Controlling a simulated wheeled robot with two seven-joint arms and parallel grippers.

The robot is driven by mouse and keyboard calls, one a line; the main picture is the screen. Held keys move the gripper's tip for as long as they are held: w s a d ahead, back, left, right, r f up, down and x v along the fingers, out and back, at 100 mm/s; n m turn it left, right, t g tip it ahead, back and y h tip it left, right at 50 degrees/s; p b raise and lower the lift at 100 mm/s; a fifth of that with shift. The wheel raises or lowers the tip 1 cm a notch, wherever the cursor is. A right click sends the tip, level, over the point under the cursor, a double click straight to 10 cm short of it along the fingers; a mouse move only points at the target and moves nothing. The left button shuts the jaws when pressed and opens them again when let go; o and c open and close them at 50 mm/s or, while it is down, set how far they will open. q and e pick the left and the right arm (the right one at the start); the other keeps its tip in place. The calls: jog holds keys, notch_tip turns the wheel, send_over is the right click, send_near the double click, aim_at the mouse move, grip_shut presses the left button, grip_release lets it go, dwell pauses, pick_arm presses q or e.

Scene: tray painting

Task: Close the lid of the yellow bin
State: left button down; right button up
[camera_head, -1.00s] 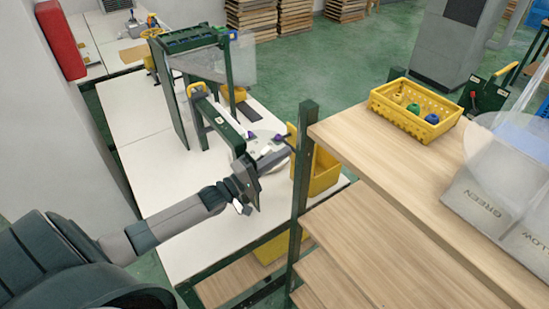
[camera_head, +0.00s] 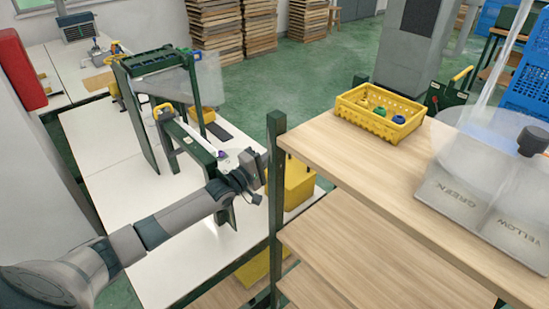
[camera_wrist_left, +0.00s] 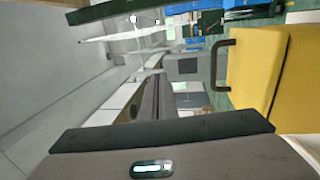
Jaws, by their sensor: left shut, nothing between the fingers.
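The yellow bin (camera_head: 299,188) stands on the right end of the white table, partly hidden behind a dark green shelf post. Its upper part shows as a lighter yellow face; no open inside shows now. The left wrist view shows a yellow panel (camera_wrist_left: 257,68) with a dark handle (camera_wrist_left: 222,66) close by on the right; whether the lid is fully down I cannot tell. My left gripper (camera_head: 256,172) is shut and empty, just left of the bin in the picture. Contact with the bin cannot be made out. My right gripper is not in view.
A wooden shelf (camera_head: 340,160) stands close right of the bin, its green post (camera_head: 276,185) between. A yellow basket (camera_head: 379,112) with coloured items sits on it. A green frame (camera_head: 160,75) stands on the white table to the left. The table's front left part is clear.

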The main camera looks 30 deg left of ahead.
pick_arm(q)
jog(key=shift+g+y, duration=0.3)
jog(key=shift+g, duration=0.4)
jog(key=w+f, duration=0.1)
jog(key=w+d, duration=0.1)
jog(key=w, duration=0.1)
jog(key=w+d+f+b, duration=0.1)
jog(key=w, duration=0.1)
jog(key=shift+d+f, duration=0.1)
jog(key=shift+f, duration=0.2)
jog(key=shift+w+d+f+g+y, duration=0.15)
jog(key=shift+w+f+g+y, duration=0.15)
jog(key=shift+w+f+g, duration=0.25)
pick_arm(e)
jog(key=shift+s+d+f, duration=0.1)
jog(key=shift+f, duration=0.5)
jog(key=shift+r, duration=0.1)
